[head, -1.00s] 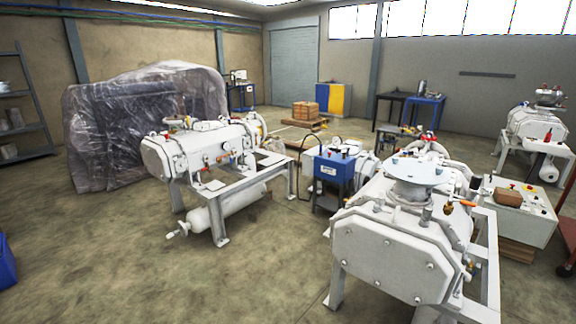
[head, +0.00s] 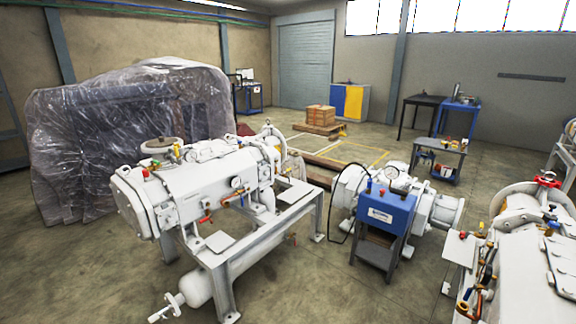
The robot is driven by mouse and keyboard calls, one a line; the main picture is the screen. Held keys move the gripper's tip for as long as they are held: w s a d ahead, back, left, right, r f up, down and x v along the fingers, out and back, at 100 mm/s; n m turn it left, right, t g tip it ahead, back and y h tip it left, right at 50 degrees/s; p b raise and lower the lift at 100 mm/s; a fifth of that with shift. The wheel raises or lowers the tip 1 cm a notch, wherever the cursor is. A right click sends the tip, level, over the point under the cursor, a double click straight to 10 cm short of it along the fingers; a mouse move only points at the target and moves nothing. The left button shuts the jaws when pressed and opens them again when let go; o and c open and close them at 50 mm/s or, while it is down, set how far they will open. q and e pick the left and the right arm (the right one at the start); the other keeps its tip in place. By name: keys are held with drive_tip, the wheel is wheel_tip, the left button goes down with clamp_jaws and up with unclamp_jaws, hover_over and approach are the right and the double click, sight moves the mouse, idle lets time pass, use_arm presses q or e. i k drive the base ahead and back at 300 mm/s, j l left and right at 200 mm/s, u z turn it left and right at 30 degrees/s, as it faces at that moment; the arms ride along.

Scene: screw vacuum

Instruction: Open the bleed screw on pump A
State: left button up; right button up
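Three white pumps show in the head view, and I see no readable label that tells which is pump A. One pump (head: 195,192) stands on a grey metal frame at the left, with red-handled valves and round gauges. A second, smaller one (head: 440,207) stands behind a blue box at centre right. A third (head: 520,285) is cut off by the right edge and has red and orange valve handles. The bleed screw is too small to pick out. Neither gripper is in view.
A blue control box (head: 388,213) on a dark stand is between the pumps. A plastic-wrapped bulk (head: 130,130) stands behind the left pump. A pallet with a carton (head: 321,119), a yellow-blue cabinet (head: 350,102) and tables are farther back.

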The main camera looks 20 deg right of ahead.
sight(553, 225)
drive_tip(key=i+z, duration=0.35)
drive_tip(key=i+j+z, duration=0.15)
drive_tip(key=i+z, duration=0.25)
drive_tip(key=i+j+z, duration=0.2)
drive_tip(key=i+z, duration=0.15)
drive_tip(key=i, duration=0.05)
